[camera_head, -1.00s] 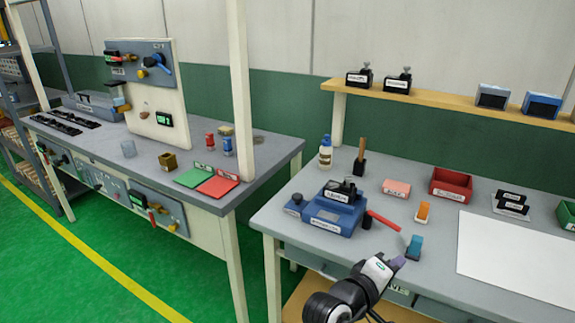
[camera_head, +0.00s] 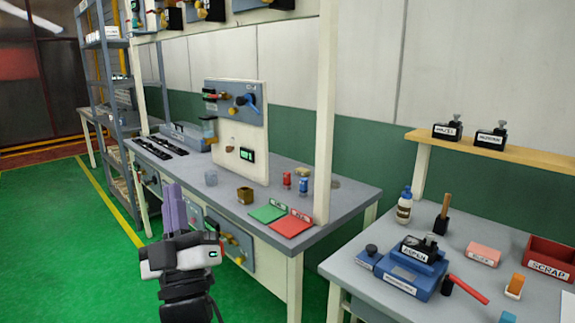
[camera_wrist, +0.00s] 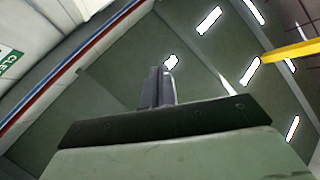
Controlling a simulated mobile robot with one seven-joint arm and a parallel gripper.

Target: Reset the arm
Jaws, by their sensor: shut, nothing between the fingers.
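My gripper (camera_head: 174,210) is raised in front of the left workbench in the head view, with its purple-grey fingers pointing up. The fingers are together with nothing between them. In the wrist view, the shut fingers (camera_wrist: 157,88) point toward the ceiling with its bright lights. My gripper stands clear of the bench and touches nothing that I can see.
The left workbench (camera_head: 330,186) carries an upright panel (camera_head: 236,115), a green mat (camera_head: 267,213) and a red mat (camera_head: 291,226). The right bench (camera_head: 372,305) holds a blue fixture (camera_head: 410,270) and a red bin (camera_head: 553,255). Green floor (camera_head: 90,270) at left is free.

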